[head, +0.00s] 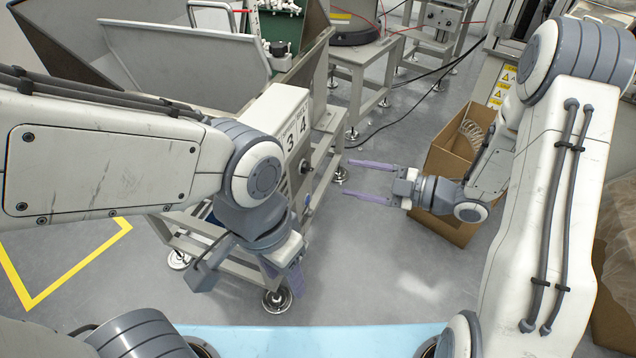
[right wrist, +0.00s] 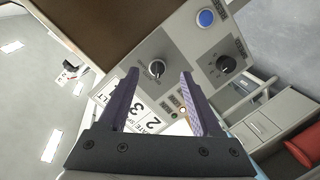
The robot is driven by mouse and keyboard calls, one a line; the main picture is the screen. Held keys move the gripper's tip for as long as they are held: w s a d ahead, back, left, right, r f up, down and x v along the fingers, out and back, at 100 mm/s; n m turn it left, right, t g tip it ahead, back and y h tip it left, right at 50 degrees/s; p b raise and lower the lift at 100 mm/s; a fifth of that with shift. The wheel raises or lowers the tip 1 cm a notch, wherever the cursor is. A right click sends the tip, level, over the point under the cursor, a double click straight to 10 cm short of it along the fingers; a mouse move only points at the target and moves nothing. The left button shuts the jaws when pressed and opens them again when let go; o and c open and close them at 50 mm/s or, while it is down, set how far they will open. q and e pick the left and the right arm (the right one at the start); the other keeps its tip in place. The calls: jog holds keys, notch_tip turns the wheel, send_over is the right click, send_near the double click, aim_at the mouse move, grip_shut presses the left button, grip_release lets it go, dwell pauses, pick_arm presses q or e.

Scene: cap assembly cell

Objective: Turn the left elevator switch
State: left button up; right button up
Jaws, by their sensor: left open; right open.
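In the right wrist view a grey panel carries a dark rotary switch (right wrist: 156,69) with a white mark, showing between my fingertips. A second dark rotary switch (right wrist: 227,64) is to its right. The tilted view and tiny labels do not tell which is the left elevator switch. My right gripper (right wrist: 159,75) is open and empty, pointing at the panel; I cannot tell that it touches. In the head view my right gripper (head: 349,179) points left toward the cart with the numbered box. My left gripper (head: 284,275) is open, low in front of that cart, its fingers partly hidden.
A blue button (right wrist: 206,18) sits above the switches in the right wrist view. The white numbered box (head: 282,108) stands on the metal cart frame. A cardboard box (head: 455,150) is behind my right gripper. Grey floor (head: 375,260) is clear between the arms.

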aim_at(312, 169)
jog(key=a, duration=0.2)
jog(key=w+a+y, duration=0.1)
jog(key=a, duration=0.2)
jog(key=a+y, duration=0.1)
jog(key=a, duration=0.2)
jog(key=shift+w+a+r+n, duration=0.2)
jog(key=shift+w+a+n, duration=0.1)
jog(key=shift+w, duration=0.1)
grip_shut()
